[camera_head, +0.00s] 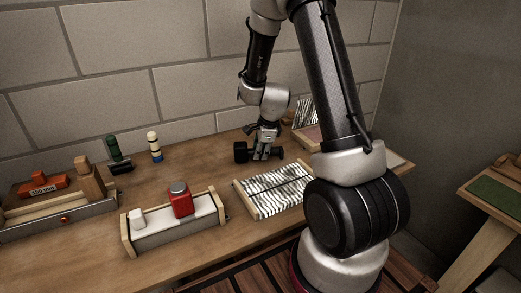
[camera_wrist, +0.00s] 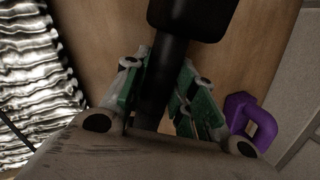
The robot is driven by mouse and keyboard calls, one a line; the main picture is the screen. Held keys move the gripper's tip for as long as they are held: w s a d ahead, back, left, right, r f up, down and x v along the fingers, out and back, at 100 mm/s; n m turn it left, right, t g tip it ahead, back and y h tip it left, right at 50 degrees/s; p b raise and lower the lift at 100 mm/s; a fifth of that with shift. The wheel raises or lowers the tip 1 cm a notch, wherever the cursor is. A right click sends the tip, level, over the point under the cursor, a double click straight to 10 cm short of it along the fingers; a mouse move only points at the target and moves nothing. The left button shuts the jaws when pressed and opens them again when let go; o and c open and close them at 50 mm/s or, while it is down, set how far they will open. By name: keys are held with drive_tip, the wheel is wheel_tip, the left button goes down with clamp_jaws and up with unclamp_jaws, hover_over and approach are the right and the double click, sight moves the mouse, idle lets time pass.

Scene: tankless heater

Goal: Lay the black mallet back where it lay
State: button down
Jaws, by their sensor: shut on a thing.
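The black mallet (camera_head: 241,152) is at the middle back of the wooden bench in the head view, its head to the left of my gripper (camera_head: 264,151). In the wrist view the mallet's head (camera_wrist: 190,14) is at the top and its dark handle (camera_wrist: 160,80) runs down between the green-padded fingers of my gripper (camera_wrist: 165,78). The fingers are shut on the handle. The mallet is low over the bench; I cannot tell whether it touches the wood. The handle's far end is hidden by my gripper.
A tray of wavy silvery sheet (camera_head: 275,190) lies in front of my gripper. A purple piece (camera_wrist: 250,118) is close right in the wrist view. A tray with a red block (camera_head: 181,202) and green (camera_head: 113,148) and blue-banded (camera_head: 155,148) pegs stand left. Bare wood lies between.

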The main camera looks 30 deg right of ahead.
drive_tip(key=shift+f, duration=0.5)
idle(0.3)
drive_tip(key=c, duration=1.1)
unclamp_jaws()
drive_tip(key=v, duration=1.2)
